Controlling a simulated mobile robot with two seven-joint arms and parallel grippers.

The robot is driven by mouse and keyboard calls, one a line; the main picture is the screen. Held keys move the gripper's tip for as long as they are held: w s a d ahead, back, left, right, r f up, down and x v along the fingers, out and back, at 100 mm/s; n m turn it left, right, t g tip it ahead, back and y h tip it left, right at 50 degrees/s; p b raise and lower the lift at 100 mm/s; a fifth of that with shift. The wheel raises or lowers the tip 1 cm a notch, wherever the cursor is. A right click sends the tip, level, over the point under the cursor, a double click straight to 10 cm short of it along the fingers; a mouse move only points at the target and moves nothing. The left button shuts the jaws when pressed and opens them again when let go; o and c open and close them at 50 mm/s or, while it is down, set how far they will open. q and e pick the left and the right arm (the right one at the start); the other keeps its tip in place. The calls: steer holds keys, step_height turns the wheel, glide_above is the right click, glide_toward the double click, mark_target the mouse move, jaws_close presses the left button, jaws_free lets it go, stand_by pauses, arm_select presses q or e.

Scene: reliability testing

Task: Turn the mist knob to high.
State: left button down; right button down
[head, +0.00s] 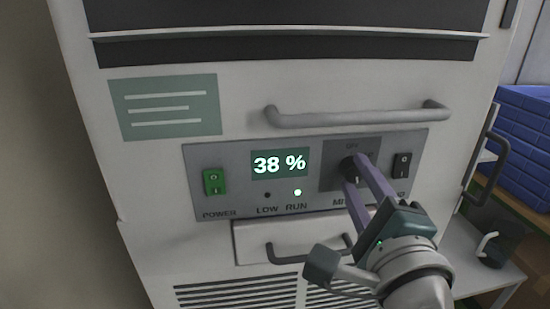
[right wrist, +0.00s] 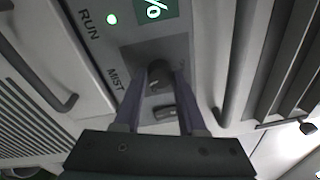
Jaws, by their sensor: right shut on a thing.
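The mist knob (head: 349,168) is a dark round knob on a dark grey plate at the right part of the control panel (head: 236,203). My right gripper (head: 357,172) reaches up to it from the lower right. Its two purple-grey fingers are shut on the knob. In the right wrist view the knob (right wrist: 159,74) sits between the fingertips, with the word MIST beside it. The knob's pointer and most scale marks are hidden or too small to read. The display (head: 280,163) reads 38 %, and the RUN light is lit. My left gripper is not in view.
A green power switch (head: 214,181) is at the panel's left, and a black rocker switch (head: 401,165) is just right of the knob. A long handle (head: 356,115) runs above the panel. A drawer with a dark handle (head: 306,250) is below. Blue boxes (head: 524,140) stand at right.

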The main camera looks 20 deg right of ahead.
steer(key=shift+m, duration=1.7)
steer(key=shift+c, duration=2.4)
jaws_free()
steer(key=shift+r, duration=0.1)
steer(key=b+v, duration=0.2)
steer(key=v, duration=0.8)
steer(key=shift+r, duration=0.2)
